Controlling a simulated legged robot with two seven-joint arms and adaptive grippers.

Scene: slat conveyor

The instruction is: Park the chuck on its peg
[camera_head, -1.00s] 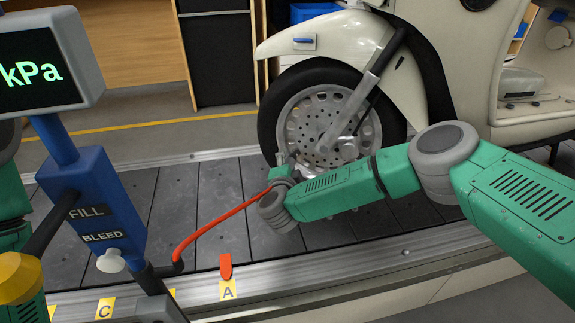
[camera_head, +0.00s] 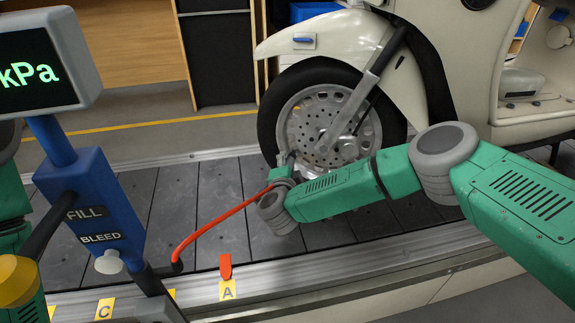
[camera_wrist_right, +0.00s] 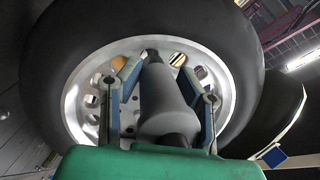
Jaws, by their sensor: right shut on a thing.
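In the head view the chuck is hidden by my gripper. A red hose (camera_head: 205,222) runs from the blue gauge stand (camera_head: 92,200) to my right gripper. I cannot make out the peg. My left gripper is not visible.
The white scooter's front wheel (camera_head: 268,112) stands on the dark slat conveyor (camera_head: 170,205). A red tab (camera_head: 225,267) stands above the yellow "A" label (camera_head: 228,290) on the front rail. The kPa display (camera_head: 35,65) tops the stand at left. Slats between stand and wheel are mostly clear.

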